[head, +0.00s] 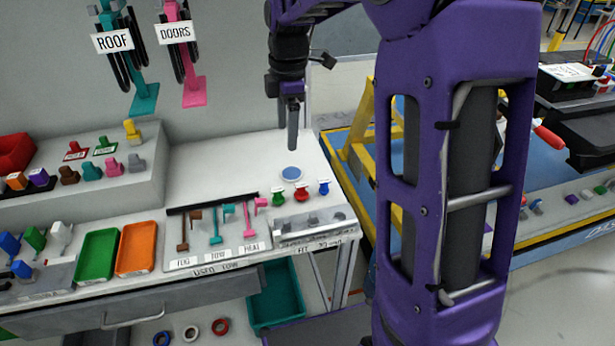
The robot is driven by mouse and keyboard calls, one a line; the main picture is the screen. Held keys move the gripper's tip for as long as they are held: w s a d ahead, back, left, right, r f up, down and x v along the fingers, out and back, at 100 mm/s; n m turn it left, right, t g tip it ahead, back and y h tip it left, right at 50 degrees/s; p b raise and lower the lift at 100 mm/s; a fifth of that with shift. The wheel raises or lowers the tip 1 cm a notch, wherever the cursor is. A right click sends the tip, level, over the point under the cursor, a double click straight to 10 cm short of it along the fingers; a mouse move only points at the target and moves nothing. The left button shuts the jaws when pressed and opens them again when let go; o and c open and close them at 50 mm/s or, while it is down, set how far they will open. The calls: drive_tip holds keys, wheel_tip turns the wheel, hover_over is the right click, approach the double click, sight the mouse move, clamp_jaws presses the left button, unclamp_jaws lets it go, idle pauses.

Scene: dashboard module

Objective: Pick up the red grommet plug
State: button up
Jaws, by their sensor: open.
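A small red plug (301,192), likely the red grommet plug, stands on the right end of the white workbench. It is between a green plug (278,198) and a blue plug (323,188). My gripper (292,146) points down over the bench, behind the plugs in the picture and above a blue disc (292,173). It is open, seen nearly edge-on, and nothing shows between its fingers. A clear gap separates the fingertips from the red plug, which is fully visible.
A grey holder (312,222) sits in front of the plugs. Left of it is a tool board (200,258) with hanging-shaped tools, then an orange tray (137,249) and a green tray (97,254). A teal bin (277,300) stands below. The bench behind the plugs is mostly clear.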

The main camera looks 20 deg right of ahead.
drive_tip(key=d+f+n, duration=0.2)
drive_tip(key=d, duration=0.1)
drive_tip(key=b, duration=0.3)
approach(301, 185)
drive_tip(key=shift+g+h, duration=0.3)
wheel_tip(301, 185, down, 5)
drive_tip(key=shift+w+f, duration=0.1)
drive_tip(key=shift+w, duration=0.05)
drive_tip(key=shift+w+a+f+b, duration=0.1)
drive_tip(key=shift+f+b, duration=0.15)
drive_tip(key=shift+f, duration=1.15)
drive_tip(key=shift+w+a+f+b, duration=0.1)
drive_tip(key=shift+f+b, duration=0.1)
drive_tip(key=shift+f, duration=1.25)
drive_tip(key=shift+c, duration=0.3)
clamp_jaws()
